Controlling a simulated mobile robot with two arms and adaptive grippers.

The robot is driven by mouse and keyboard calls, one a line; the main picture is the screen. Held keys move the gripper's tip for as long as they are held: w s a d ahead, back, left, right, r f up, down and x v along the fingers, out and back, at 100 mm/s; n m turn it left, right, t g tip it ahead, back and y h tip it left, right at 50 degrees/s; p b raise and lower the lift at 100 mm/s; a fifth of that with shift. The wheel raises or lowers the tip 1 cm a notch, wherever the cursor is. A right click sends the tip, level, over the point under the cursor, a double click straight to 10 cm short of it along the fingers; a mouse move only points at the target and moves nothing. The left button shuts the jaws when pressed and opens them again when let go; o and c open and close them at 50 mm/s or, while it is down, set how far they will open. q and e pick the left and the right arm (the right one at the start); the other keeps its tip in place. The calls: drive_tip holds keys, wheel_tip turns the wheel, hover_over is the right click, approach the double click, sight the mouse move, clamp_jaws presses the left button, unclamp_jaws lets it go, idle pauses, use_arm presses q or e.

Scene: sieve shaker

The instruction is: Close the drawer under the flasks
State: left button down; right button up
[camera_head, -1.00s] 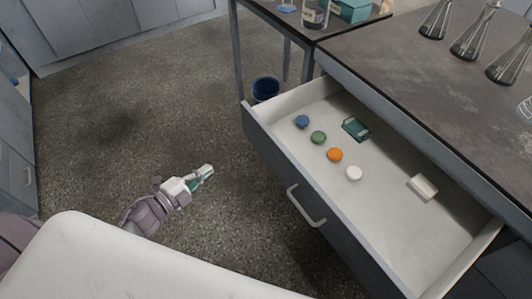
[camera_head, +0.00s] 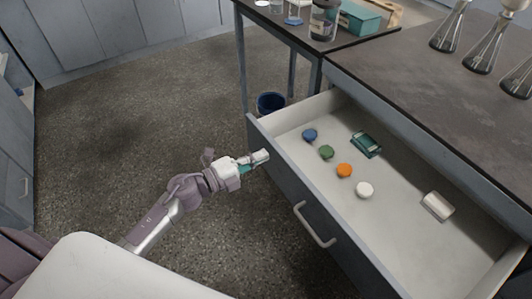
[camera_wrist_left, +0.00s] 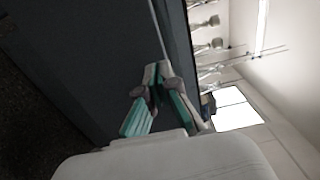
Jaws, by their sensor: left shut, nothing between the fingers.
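The drawer (camera_head: 290,178) under the bench with the flasks (camera_head: 487,52) stands pulled open in the head view. Its handle (camera_head: 314,224) is a pale bar on the grey front. My left gripper (camera_head: 264,156) is shut and empty, with its fingertips close to the far end of the drawer front; I cannot tell whether they touch. In the left wrist view the fingers (camera_wrist_left: 157,72) are together in front of the drawer's dark face (camera_wrist_left: 105,50). My right gripper is not in view.
Inside the drawer lie several coloured caps, such as an orange one (camera_head: 344,170), a teal item (camera_head: 366,144) and a white block (camera_head: 438,206). A blue bin (camera_head: 270,103) stands on the floor behind. The floor to the left (camera_head: 120,130) is clear.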

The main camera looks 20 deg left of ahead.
use_arm(q)
drive_tip(key=shift+x, duration=1.15)
